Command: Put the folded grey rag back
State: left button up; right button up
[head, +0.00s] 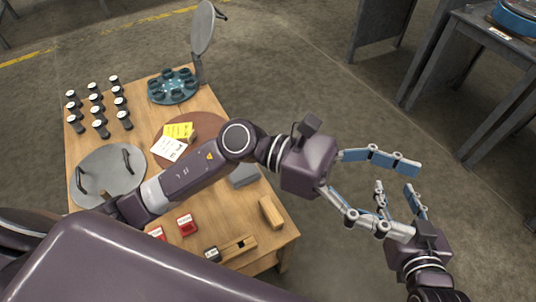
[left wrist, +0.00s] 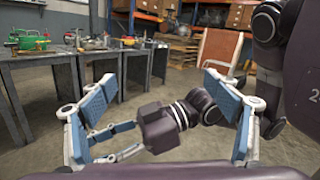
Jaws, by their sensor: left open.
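A flat grey piece that looks like the folded grey rag (head: 244,176) lies on the wooden table (head: 215,100), just past my left forearm, which hides part of it. My left gripper (head: 400,198) is open and empty, off the table's right side above the floor; its two blue-padded fingers also show in the left wrist view (left wrist: 165,105). My right gripper (head: 394,192) is open and empty, with its fingers close to or overlapping the left gripper's in the picture. I cannot tell if they touch.
The table holds several black jars (head: 96,110), a teal holder (head: 172,86), a round grey lid (head: 108,172), a brown disc (head: 208,124) with papers, red boxes (head: 187,225) and wooden blocks (head: 271,212). Grey workbenches (head: 480,60) stand to the right. Floor between is clear.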

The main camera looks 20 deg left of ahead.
pick_arm(q)
jog(key=w+a+r+n+t+h, duration=0.5)
jog(key=r+n+t, duration=0.5)
jog(key=n, duration=0.4)
jog(key=w+a+f+n+t+y, duration=0.4)
jog(key=w+a+n+t+y, duration=0.65)
jog(key=n, duration=0.95)
jog(key=a+f+n+y, duration=0.7)
jog(key=f+n+y, duration=0.2)
jog(key=f+n, duration=0.2)
jog(key=s+a+f+n+g, duration=0.1)
jog(key=s+f+n+g, duration=0.1)
jog(key=f, duration=0.4)
jog(key=s+f+n+g+y, duration=0.1)
jog(key=s+f+n+g, duration=0.1)
jog(key=f, duration=0.4)
jog(key=shift+a+n+g, duration=0.35)
jog(key=shift+n+g, duration=0.2)
jog(key=shift+n, duration=0.35)
jog(key=shift+s, duration=0.1)
